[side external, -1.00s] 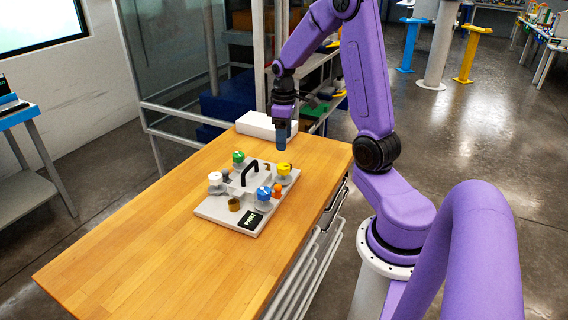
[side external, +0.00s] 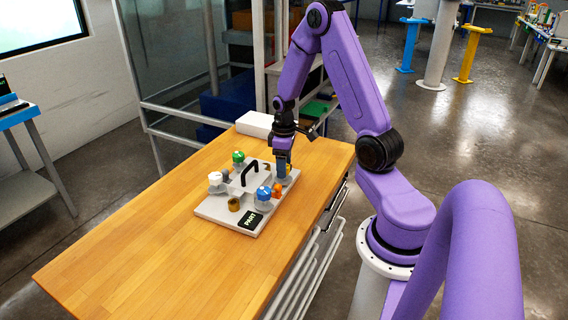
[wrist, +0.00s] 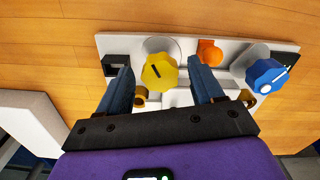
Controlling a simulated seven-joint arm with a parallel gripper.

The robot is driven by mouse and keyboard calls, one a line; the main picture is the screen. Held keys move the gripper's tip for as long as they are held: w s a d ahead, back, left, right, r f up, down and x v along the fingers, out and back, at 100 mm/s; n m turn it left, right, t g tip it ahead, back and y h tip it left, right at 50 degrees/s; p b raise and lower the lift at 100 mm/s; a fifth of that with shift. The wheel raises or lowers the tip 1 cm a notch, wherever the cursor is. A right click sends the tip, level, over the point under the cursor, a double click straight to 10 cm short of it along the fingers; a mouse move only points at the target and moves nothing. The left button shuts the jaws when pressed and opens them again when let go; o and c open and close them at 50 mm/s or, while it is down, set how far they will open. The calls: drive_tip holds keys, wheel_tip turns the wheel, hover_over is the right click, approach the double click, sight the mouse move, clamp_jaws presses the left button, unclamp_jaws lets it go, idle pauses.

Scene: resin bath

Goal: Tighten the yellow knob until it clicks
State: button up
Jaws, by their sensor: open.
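The yellow knob (wrist: 160,71) shows in the wrist view with a dark line marked on its top. My gripper (wrist: 163,85) is open, one blue finger on each side of the knob, with a visible gap on both sides. In the side view my gripper (side external: 283,176) is low over the board's far right corner and hides most of the yellow knob. The grey board (side external: 213,209) lies on the wooden table.
On the board are a blue knob (side external: 263,194), an orange piece (side external: 277,189), a green knob (side external: 238,157), a white knob (side external: 215,178) and a black handle (side external: 250,172). A white box (side external: 254,124) stands behind. The table's near left (side external: 130,250) is clear.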

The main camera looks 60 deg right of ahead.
drive_tip(key=c, duration=1.1)
drive_tip(key=shift+o, duration=0.2)
drive_tip(key=m, duration=0.5)
drive_tip(key=shift+m, duration=0.4)
drive_tip(key=m, duration=0.5)
drive_tip(key=shift+a, duration=0.1)
drive_tip(key=o, duration=1.1)
drive_tip(key=shift+c, duration=0.2)
